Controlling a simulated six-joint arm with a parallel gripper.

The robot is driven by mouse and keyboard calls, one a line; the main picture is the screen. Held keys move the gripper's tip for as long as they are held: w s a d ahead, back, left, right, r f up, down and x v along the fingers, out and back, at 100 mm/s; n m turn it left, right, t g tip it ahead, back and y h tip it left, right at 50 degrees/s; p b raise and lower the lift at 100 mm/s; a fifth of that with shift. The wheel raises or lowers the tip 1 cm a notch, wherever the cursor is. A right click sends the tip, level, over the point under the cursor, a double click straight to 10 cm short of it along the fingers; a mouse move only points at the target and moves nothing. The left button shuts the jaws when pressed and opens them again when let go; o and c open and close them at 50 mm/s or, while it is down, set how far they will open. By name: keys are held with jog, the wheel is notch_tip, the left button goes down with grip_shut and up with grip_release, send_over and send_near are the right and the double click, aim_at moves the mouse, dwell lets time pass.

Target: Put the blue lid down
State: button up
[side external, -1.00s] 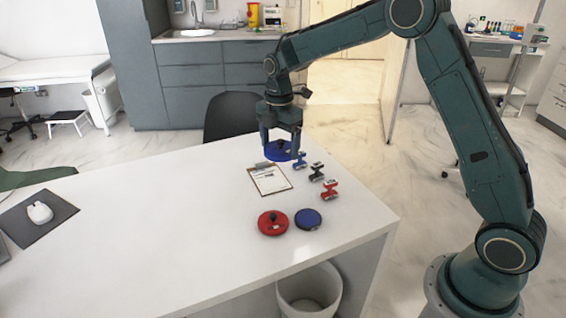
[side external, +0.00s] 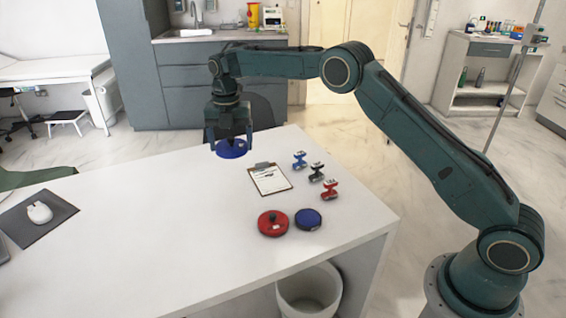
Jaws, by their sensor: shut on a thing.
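The blue lid (side external: 232,151) is a flat round disc at the far edge of the white desk, left of the clipboard. My gripper (side external: 231,141) points down and is shut on the blue lid, with its fingers around the lid's top. I cannot tell whether the lid touches the desk or hangs just above it. Its handle is mostly hidden by the gripper.
A clipboard (side external: 270,179), several small stamps (side external: 316,172), a red lid with a dark knob (side external: 272,223) and a dark blue disc (side external: 308,219) lie to the right. A mouse (side external: 40,212) sits on a dark mat (side external: 33,222) at left. The desk's middle (side external: 165,215) is clear.

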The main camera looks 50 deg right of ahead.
jog(key=shift+w+a, duration=0.1)
send_over(238, 207)
notch_tip(238, 207, down, 16)
jog(key=shift+w+r, duration=0.1)
dwell(0.6)
jog(key=shift+f, duration=2.1)
jog(key=shift+f, duration=0.15)
jog(key=o, duration=0.9)
jog(key=shift+o, duration=0.2)
